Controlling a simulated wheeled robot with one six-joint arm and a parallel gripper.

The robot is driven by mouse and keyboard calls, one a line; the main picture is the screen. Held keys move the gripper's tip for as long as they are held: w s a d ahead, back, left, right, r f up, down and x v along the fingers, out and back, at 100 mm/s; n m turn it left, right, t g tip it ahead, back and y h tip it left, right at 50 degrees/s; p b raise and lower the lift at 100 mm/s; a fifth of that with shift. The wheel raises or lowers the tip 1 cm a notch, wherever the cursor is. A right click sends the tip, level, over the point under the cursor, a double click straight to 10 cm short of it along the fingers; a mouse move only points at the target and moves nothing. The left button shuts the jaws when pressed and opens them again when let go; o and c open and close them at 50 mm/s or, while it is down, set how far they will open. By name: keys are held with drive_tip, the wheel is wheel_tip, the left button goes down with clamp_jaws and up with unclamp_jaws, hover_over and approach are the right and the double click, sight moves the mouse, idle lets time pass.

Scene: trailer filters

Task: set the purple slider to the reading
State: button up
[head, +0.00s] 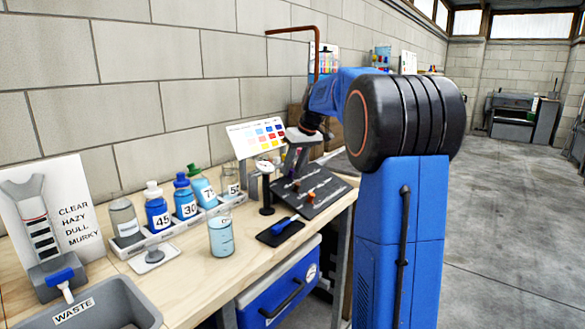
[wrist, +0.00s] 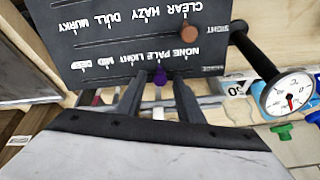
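The dark slider panel (head: 325,190) lies tilted on the bench; it fills the top of the wrist view (wrist: 100,40), upside down. The purple slider knob (wrist: 160,76) is on the row marked NONE, PALE, LIGHT, MID, DEEP, seemingly near PALE. My gripper (wrist: 158,85) is open, with one finger on each side of the purple knob; I cannot tell whether either touches it. A brown-orange knob (wrist: 190,33) is on the row marked CLEAR, HAZY, DULL, MURKY, near the CLEAR end. In the head view my gripper (head: 298,160) is above the panel's far part, partly hidden.
A round dial gauge (wrist: 290,93) on a stand is close to the panel; it also shows in the head view (head: 264,168). A colour chart (head: 258,135) stands behind. A bottle rack (head: 165,238), a beaker (head: 221,236) and a waste basin (head: 90,305) are on the bench.

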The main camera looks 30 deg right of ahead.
drive_tip(key=shift+r, duration=0.1)
drive_tip(key=v, duration=1.7)
drive_tip(key=s+a+f, duration=0.5)
drive_tip(key=s+a, duration=0.3)
drive_tip(key=a, duration=0.1)
drive_tip(key=s+a+f, duration=0.5)
drive_tip(key=s+a, duration=0.2)
drive_tip(key=a, duration=0.1)
drive_tip(key=s+a+f, duration=0.4)
drive_tip(key=s+f, duration=0.6)
drive_tip(key=s+a+f+m+h, duration=0.1)
drive_tip(key=s+a+f, duration=0.3)
drive_tip(key=s+f, duration=0.5)
drive_tip(key=shift+s+f, duration=0.4)
drive_tip(key=shift+f, duration=0.55)
